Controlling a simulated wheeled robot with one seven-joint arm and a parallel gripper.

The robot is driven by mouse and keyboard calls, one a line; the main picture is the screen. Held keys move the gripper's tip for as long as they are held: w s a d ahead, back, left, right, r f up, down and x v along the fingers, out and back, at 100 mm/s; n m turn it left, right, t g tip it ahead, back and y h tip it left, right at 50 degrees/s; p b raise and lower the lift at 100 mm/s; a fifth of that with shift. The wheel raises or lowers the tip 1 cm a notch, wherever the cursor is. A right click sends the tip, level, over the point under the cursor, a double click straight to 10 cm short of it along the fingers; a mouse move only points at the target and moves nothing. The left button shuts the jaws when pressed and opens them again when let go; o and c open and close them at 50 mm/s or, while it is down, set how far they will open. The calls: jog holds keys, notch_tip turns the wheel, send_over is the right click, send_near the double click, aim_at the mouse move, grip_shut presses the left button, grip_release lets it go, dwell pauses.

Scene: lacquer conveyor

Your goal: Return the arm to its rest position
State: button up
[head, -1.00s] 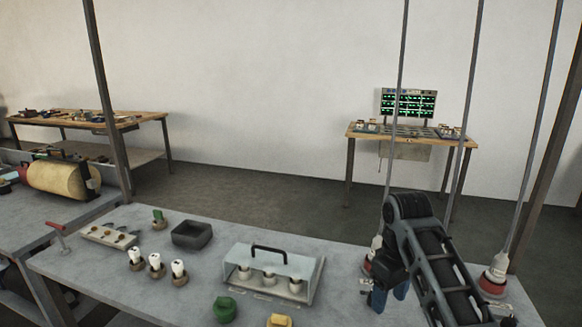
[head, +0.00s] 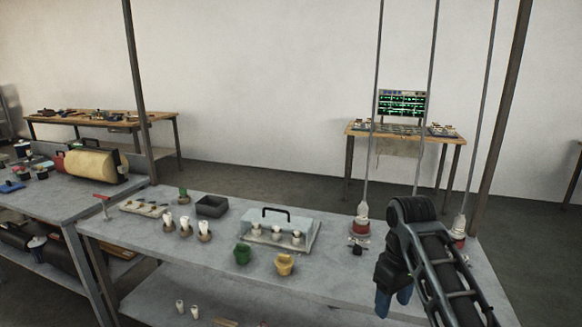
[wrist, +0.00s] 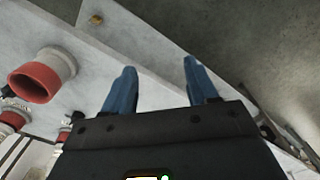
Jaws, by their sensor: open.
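My gripper (head: 393,303) hangs at the lower right of the head view, at the front edge of the grey workbench (head: 335,278). Its blue fingers point down. In the wrist view my gripper (wrist: 158,88) shows its two blue fingers spread apart with nothing between them. The arm is folded, with its black elbow joint high and the lattice link running down to the right. The arm hides part of the bench's right end.
Red-and-white fittings (head: 362,226) with vertical rods stand near the arm; one also shows in the wrist view (wrist: 42,75). A clear case (head: 278,232), green pot (head: 242,254), yellow pot (head: 285,264) and dark tray (head: 212,206) stand left.

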jog(key=s+a+f+m+t+y, duration=0.1)
jog(key=s+a+f+t, duration=0.1)
jog(key=s+f, duration=0.4)
jog(key=s+a+f+t, duration=0.1)
jog(key=s+a+f, duration=0.15)
jog(key=f, duration=0.55)
jog(key=s+f+m+t, duration=0.1)
jog(key=s+f+t, duration=0.15)
jog(key=s, duration=0.55)
jog(key=s+f+m+t, duration=0.1)
jog(key=s+f+t, duration=0.15)
jog(key=s, duration=0.65)
jog(key=s+d+r+m+t, duration=0.1)
jog(key=s+r+t, duration=0.1)
jog(key=s+r, duration=0.45)
jog(key=s+d+r+m+t, duration=0.1)
jog(key=s+r, duration=0.2)
jog(key=s, duration=0.6)
jog(key=s+d+r+t, duration=0.1)
jog(key=s+r, duration=0.3)
jog(key=r, duration=0.4)
jog(key=s+d+r+t+h, duration=0.1)
jog(key=s+r+t, duration=0.2)
jog(key=s+r, duration=0.2)
notch_tip(320, 180, up, 3)
jog(key=shift+s+d+f+m, duration=0.1)
jog(key=shift+s+d+m, duration=0.1)
jog(key=shift+m, duration=0.1)
